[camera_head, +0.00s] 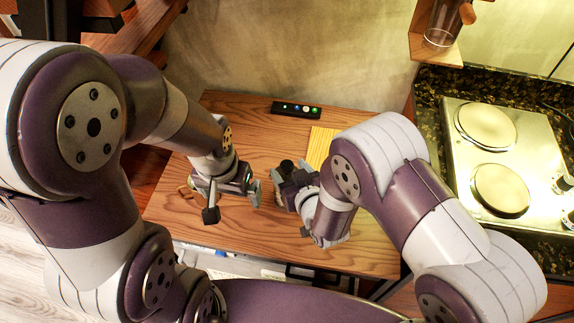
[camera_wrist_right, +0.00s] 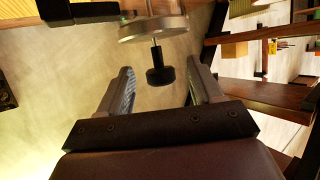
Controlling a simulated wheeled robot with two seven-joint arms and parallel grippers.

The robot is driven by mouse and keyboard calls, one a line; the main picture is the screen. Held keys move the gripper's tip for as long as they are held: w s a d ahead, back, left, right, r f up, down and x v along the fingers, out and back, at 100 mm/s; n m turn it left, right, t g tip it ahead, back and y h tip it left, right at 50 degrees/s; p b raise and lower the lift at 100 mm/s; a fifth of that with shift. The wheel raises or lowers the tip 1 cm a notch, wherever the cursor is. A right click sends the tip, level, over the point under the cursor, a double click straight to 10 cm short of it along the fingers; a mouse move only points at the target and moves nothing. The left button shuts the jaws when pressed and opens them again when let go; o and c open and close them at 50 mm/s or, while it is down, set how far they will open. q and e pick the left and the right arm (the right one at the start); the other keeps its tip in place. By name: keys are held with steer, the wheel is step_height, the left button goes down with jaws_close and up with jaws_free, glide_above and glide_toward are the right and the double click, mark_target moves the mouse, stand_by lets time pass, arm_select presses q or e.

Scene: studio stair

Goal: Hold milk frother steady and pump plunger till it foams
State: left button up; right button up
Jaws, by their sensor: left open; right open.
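The milk frother shows in the right wrist view, which is upside down, as a round metal lid (camera_wrist_right: 153,27) with a thin rod and a black plunger knob (camera_wrist_right: 160,76). The knob appears between the spread fingers of my right gripper (camera_wrist_right: 162,85), with clear gaps on both sides. In the head view my right gripper (camera_head: 290,176) is over the middle of the table, beside a dark round knob (camera_head: 287,166); the frother's body is mostly hidden there. My left gripper (camera_head: 234,203) is open and empty, left of the right gripper and apart from it.
The wooden table (camera_head: 240,235) has free room at its front. A black box with lit buttons (camera_head: 296,109) lies at the back, beside a yellow board (camera_head: 320,145). A two-plate hob (camera_head: 500,155) stands at the right. A wooden shelf (camera_head: 435,45) holds a glass at the upper right.

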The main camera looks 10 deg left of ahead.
mark_target(284, 164)
steer(key=x, duration=0.4)
steer(key=shift+w, duration=0.1)
jaws_close()
steer(key=shift+c, duration=1.2)
jaws_free()
steer(key=c, duration=0.9)
steer(key=o, duration=1.2)
